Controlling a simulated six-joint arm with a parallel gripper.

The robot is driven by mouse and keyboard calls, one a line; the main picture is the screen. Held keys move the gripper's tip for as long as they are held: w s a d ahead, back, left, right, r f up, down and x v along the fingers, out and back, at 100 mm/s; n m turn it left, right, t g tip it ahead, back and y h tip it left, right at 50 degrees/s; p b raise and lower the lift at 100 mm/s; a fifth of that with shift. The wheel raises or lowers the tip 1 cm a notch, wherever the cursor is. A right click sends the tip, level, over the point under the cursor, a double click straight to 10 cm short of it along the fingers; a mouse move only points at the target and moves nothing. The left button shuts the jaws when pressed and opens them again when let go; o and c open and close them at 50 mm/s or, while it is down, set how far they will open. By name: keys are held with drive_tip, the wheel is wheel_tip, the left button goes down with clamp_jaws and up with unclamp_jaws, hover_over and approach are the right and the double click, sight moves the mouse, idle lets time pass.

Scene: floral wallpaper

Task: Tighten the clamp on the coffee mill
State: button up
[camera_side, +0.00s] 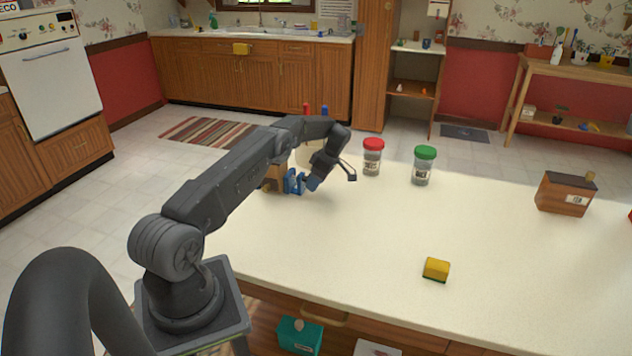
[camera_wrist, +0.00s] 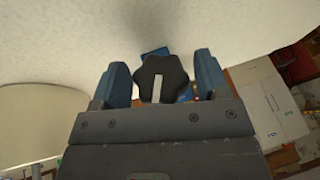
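A black lobed knob (camera_wrist: 162,74) with a white stripe shows in the wrist view, between the two blue fingers of my gripper (camera_wrist: 161,82). The fingers stand apart on either side of it, with what look like narrow gaps. A blue part (camera_wrist: 156,53) shows just beyond the knob. In the side view my gripper (camera_side: 303,183) is low over the counter's far left part. A brown wooden body (camera_side: 272,178), perhaps the coffee mill, is partly hidden behind my arm there. The knob cannot be made out in the side view.
Red-lidded (camera_side: 373,144) and green-lidded jars (camera_side: 424,153) stand right of my gripper. A wooden box (camera_side: 566,194) stands at the counter's right, and a yellow sponge (camera_side: 436,268) lies near the front. The counter's middle (camera_side: 390,220) is clear. A cream rounded thing (camera_wrist: 40,125) is left in the wrist view.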

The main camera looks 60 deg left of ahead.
drive_tip(key=shift+o, duration=0.7)
drive_tip(key=shift+w+r, duration=0.1)
drive_tip(key=shift+r, duration=0.05)
wheel_tip(320, 180, up, 11)
drive_tip(key=w, duration=0.2)
drive_tip(key=shift+d, duration=0.35)
